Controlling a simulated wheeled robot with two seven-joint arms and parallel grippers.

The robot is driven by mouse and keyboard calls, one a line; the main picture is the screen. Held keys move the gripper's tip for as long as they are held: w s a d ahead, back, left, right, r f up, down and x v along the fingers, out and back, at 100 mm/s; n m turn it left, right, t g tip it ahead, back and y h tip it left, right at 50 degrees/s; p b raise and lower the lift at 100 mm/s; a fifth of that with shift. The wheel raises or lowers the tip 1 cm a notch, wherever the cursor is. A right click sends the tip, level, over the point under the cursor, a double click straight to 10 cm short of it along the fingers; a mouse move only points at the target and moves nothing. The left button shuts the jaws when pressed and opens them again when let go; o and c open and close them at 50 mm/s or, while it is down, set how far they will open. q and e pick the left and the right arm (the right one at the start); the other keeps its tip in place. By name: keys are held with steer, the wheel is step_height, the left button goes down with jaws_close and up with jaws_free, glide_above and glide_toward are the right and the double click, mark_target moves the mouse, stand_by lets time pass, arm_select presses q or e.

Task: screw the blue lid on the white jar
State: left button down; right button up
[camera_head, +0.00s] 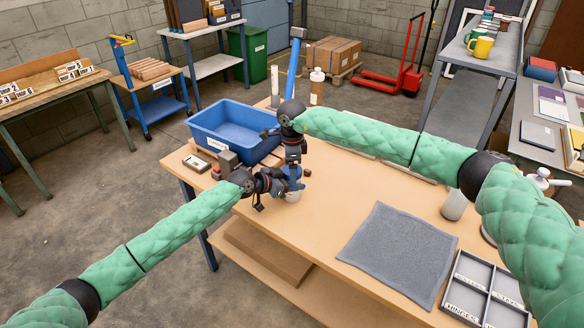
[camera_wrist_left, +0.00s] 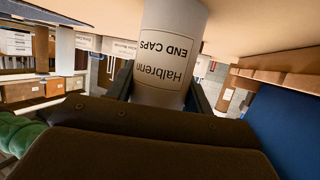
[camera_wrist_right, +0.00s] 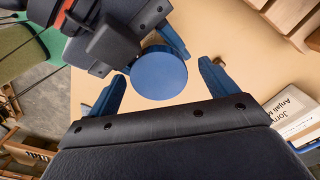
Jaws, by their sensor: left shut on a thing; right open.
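The white jar (camera_wrist_left: 168,55), labelled "Halbrenn END CAPS", stands on the bench between my left gripper's fingers; it also shows in the head view (camera_head: 293,197). My left gripper (camera_head: 285,188) is shut on it from the left. The round blue lid (camera_wrist_right: 158,72) shows from above in the right wrist view and covers the jar's top there. How well it is seated cannot be told. My right gripper (camera_wrist_right: 160,78) is above it, pointing down, fingers open on either side of the lid with gaps.
A blue bin (camera_head: 232,130) stands behind the grippers. A small device (camera_head: 197,163) and a grey block lie left of them. A grey mat (camera_head: 398,250) and a divided tray (camera_head: 485,290) lie at the right front.

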step_height(320, 180, up, 12)
stand_by(0.6)
arm_select(q)
steer(key=c, duration=0.5)
jaws_free()
steer(key=shift+s+a+r+b, duration=0.1)
steer(key=shift+s+a+b, duration=0.2)
steer(key=shift+a, duration=0.2)
steer(key=b+v, duration=0.2)
steer(key=v, duration=0.2)
steer(key=shift+s+a+r, duration=0.1)
steer(key=shift+a+r, duration=0.05)
steer(key=shift+a, duration=0.2)
arm_select(e)
step_height(320, 180, down, 3)
steer(key=shift+r, duration=0.1)
arm_select(q)
steer(key=shift+b+v, duration=0.3)
steer(key=shift+v, duration=0.6)
arm_select(e)
steer(key=shift+f, duration=0.25)
